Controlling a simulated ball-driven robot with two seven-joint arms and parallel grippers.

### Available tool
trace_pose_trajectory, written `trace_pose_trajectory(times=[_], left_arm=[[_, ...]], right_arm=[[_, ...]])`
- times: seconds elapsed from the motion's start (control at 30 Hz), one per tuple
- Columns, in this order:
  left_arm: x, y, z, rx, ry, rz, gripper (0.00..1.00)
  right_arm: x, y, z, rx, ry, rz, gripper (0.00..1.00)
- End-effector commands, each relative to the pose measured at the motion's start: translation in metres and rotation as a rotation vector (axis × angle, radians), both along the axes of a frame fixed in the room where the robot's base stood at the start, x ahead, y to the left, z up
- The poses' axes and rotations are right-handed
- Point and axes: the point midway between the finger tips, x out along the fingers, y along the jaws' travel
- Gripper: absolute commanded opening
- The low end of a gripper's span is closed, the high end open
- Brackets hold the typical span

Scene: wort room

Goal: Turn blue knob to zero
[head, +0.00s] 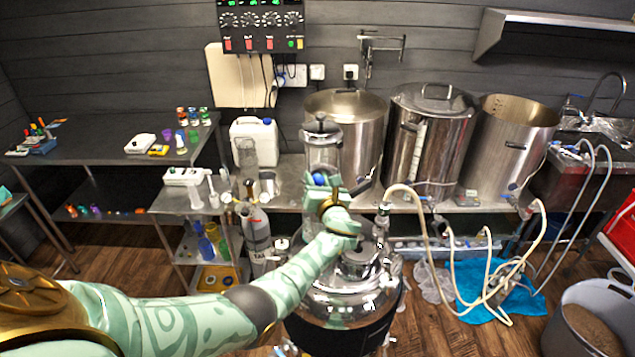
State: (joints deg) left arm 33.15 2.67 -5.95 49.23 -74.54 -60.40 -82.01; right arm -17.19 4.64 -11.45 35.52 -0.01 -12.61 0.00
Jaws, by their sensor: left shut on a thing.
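My left arm reaches in from the lower left over a shiny rounded steel vessel (345,292). Its gripper (324,184) is shut on a small blue knob (319,178) just in front of a clear glass cylinder (322,148) with a metal cap. Only small blue patches of the knob show around the fingers, so its pointer and any scale marks are hidden. My right gripper is not in view.
Three big steel kettles (430,135) stand on the bench behind. Pale hoses (450,250) loop to the right, over a blue cloth (500,295). A grey gas cylinder (257,240) stands left of the vessel. A control panel (262,27) hangs on the wall.

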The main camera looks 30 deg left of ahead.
Motion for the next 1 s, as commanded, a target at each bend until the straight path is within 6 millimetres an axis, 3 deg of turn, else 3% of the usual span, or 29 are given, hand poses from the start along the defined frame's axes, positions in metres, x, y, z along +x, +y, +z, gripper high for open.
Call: trace_pose_trajectory(times=[0.03, 0.07, 0.1, 0.13, 0.4, 0.57, 0.8, 1.0], left_arm=[[0.001, 0.001, 0.002, 0.002, -0.004, 0.001, 0.09], [0.001, 0.000, 0.002, 0.002, -0.004, 0.001, 0.38], [0.001, 0.000, 0.002, 0.002, -0.004, 0.001, 0.49], [0.001, 0.000, 0.002, 0.002, -0.004, 0.000, 0.52], [0.000, -0.001, 0.001, 0.001, -0.001, -0.001, 0.52], [-0.011, -0.013, 0.003, 0.002, 0.001, -0.002, 0.52], [-0.052, -0.059, 0.006, -0.001, 0.001, -0.003, 0.52], [-0.085, -0.096, 0.003, -0.001, -0.001, -0.001, 0.52]], right_arm=[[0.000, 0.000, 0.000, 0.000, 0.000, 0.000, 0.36], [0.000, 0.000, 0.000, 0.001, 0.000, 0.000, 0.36], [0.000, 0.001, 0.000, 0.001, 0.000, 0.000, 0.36], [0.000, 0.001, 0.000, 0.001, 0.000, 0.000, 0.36], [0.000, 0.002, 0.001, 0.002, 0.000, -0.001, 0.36], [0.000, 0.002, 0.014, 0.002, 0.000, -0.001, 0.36], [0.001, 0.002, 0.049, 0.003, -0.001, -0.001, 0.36], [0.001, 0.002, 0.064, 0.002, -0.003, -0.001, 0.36]])
